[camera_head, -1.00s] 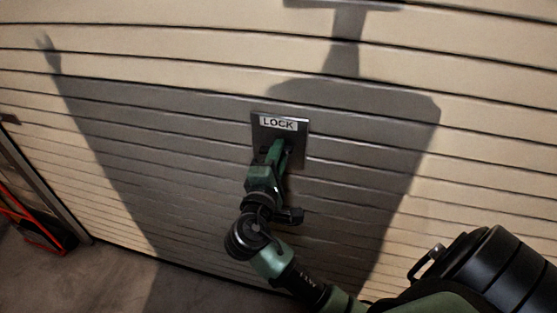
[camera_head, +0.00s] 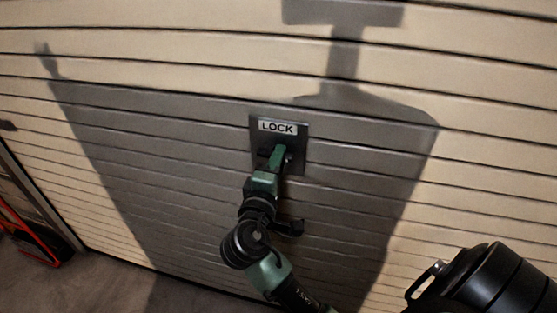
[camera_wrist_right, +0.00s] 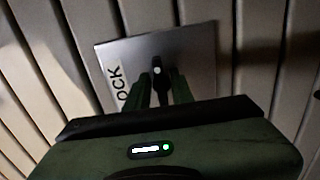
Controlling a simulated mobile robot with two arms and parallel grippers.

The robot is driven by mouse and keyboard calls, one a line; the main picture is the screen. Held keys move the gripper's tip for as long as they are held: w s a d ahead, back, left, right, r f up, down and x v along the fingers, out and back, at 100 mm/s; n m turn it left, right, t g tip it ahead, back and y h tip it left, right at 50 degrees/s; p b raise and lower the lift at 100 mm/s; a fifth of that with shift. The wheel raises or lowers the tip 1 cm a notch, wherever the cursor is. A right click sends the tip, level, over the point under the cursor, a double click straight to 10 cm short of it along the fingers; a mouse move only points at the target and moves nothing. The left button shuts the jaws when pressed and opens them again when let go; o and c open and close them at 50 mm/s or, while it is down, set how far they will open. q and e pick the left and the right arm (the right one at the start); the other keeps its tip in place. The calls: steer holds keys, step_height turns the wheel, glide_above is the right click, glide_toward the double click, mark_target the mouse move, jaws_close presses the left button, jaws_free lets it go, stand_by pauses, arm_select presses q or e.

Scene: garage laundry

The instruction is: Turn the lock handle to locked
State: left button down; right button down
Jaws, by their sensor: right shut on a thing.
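A dark square lock plate (camera_head: 293,123) with a white LOCK label (camera_head: 277,127) is mounted on the beige slatted door. My right gripper (camera_head: 278,153) reaches up to the plate just below the label and covers most of the handle. In the right wrist view, the grey plate (camera_wrist_right: 195,60) lies ahead, its label on the left. The black lock handle (camera_wrist_right: 158,72) sits between the two green fingers of my right gripper (camera_wrist_right: 160,88), which is shut on it. The handle's lower end is hidden behind the gripper body. My left gripper is not in view.
The slatted door (camera_head: 470,150) fills most of the head view, with my shadow across it. A red-framed object (camera_head: 35,245) stands on the floor at the lower left. The door face around the plate is clear.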

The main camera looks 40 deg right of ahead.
steer(key=c, duration=1.5)
jaws_free()
steer(key=shift+a+f, duration=0.1)
steer(key=b+v, duration=0.2)
steer(key=v, duration=0.5)
steer(key=shift+s+a, duration=0.2)
steer(key=shift+s, duration=0.1)
